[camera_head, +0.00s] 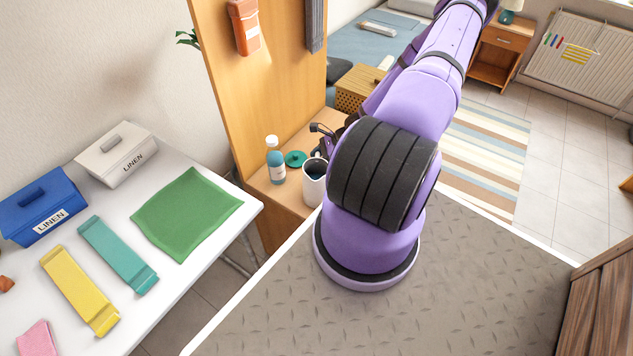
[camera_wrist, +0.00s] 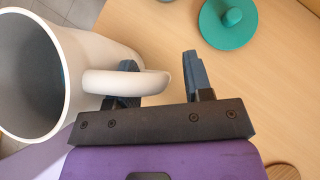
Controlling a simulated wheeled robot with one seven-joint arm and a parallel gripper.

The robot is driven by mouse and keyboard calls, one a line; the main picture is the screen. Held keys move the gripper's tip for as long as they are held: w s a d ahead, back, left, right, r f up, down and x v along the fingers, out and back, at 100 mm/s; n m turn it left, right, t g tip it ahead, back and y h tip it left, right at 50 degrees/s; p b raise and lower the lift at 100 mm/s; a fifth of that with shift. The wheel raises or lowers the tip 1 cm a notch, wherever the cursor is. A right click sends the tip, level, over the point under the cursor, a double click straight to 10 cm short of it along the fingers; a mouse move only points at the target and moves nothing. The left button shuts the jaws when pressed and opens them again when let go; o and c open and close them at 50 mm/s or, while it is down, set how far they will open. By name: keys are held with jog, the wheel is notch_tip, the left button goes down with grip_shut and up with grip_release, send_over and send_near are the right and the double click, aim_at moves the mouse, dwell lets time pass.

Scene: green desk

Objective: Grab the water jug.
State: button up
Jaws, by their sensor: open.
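The water jug is an open white jug (camera_head: 312,190) standing on the wooden desk beside the tall wooden panel, partly hidden by my arm. In the wrist view the jug (camera_wrist: 95,50) is at the left, its dark inside showing and its handle pointing right. My gripper (camera_wrist: 159,62) is open at the handle. The left finger is partly covered by the handle, and the right finger stands clear of it with a gap. The handle's outer end lies between the fingers in the picture; I cannot tell whether it touches either one.
A teal lid (camera_wrist: 228,20) lies flat near the right finger. A bottle with blue contents (camera_head: 275,162) stands left of the jug. The tall wooden panel (camera_head: 260,85) rises close behind. A white table (camera_head: 150,215) with cloths and linen boxes is at the left.

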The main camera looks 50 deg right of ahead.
grip_shut()
jog(key=shift+r, duration=0.15)
dwell(0.4)
